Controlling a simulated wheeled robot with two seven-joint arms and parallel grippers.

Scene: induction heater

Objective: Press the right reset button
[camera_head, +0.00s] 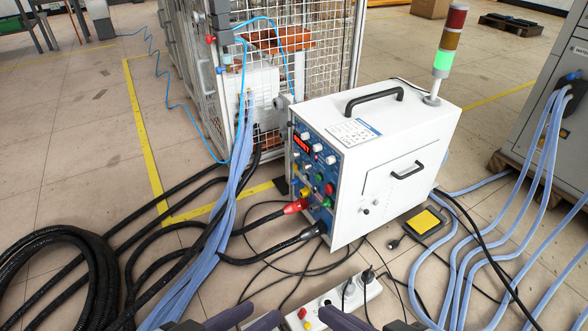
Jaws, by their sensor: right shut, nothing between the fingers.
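The white induction heater (415,150) stands right of centre. Its blue front panel (313,165) faces left and carries white knobs (318,147), a red display (300,143), a red button (329,188) and a green button (319,177). Panel labels are too small to read, so I cannot tell which control is the right reset button. My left gripper (265,310) is at the bottom edge with its two fingers apart and nothing seen between them. My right gripper (326,311) is at the bottom edge, shut and empty. Both are below and apart from the panel.
A white power strip (325,298) with plugs lies just beyond my grippers. Thick black hoses (60,275) and blue hoses (222,205) cross the floor at left. A signal tower (449,45) lit green tops the heater. A yellow pedal (423,222) lies right. A mesh cage (325,50) stands behind.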

